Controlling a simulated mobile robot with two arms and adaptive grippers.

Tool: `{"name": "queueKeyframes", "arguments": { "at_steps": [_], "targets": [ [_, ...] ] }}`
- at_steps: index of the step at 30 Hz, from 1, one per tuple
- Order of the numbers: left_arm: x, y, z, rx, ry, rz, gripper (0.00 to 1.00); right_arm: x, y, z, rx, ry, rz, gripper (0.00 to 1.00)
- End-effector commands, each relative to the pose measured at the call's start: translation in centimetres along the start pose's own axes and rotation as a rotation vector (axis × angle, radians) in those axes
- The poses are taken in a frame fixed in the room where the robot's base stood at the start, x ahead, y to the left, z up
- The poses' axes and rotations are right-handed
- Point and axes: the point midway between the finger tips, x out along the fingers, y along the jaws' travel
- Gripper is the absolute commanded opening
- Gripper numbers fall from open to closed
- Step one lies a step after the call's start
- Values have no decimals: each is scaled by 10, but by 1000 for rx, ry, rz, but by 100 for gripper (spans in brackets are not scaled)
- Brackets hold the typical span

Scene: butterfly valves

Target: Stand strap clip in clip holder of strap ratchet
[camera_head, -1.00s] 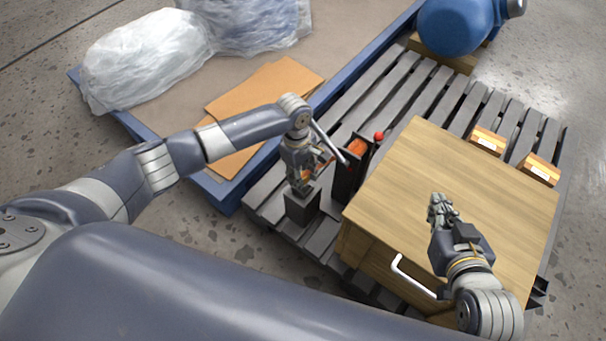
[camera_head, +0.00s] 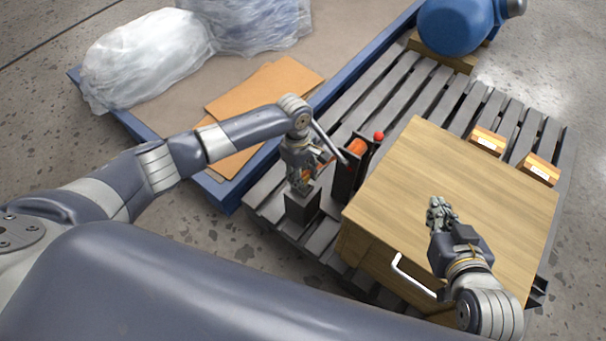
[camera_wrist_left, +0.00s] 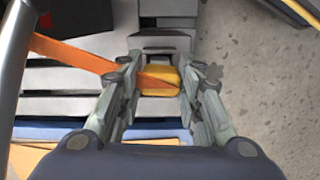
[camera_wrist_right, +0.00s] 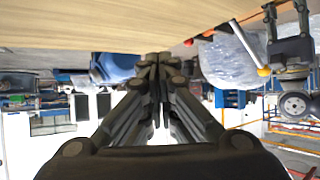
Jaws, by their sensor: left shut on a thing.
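The yellow strap clip (camera_wrist_left: 158,82) is between the fingers of my left gripper (camera_wrist_left: 157,88), which is shut on it. The orange strap (camera_wrist_left: 75,55) runs from the clip to the left in the left wrist view. In the head view my left gripper (camera_head: 301,187) points down at the dark, box-like clip holder (camera_head: 302,211); the fingers hide much of the clip. I cannot tell whether the clip touches the holder. The strap ratchet (camera_head: 344,183), with an orange roll and red knob, stands right of it. My right gripper (camera_head: 438,207) is shut and empty above the wooden box; it also shows in the right wrist view (camera_wrist_right: 152,60).
The wooden box (camera_head: 465,185) with a white handle (camera_head: 412,278) stands on the grey slatted pallet (camera_head: 390,88), close right of the ratchet. Two small orange boxes (camera_head: 487,140) and a blue motor (camera_head: 455,25) lie beyond. A blue-edged platform carries cardboard (camera_head: 265,88) and plastic-wrapped bundles (camera_head: 145,60).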

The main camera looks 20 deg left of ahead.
Motion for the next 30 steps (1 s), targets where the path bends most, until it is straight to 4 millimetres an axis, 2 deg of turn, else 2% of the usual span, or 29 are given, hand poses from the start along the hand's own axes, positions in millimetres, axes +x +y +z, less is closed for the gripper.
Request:
{"name": "queueKeyframes", "arguments": {
  "at_steps": [30],
  "targets": [
    [4,0,0,1,0,0,2,-5,3,20,1,-94,7,0]
  ]
}}
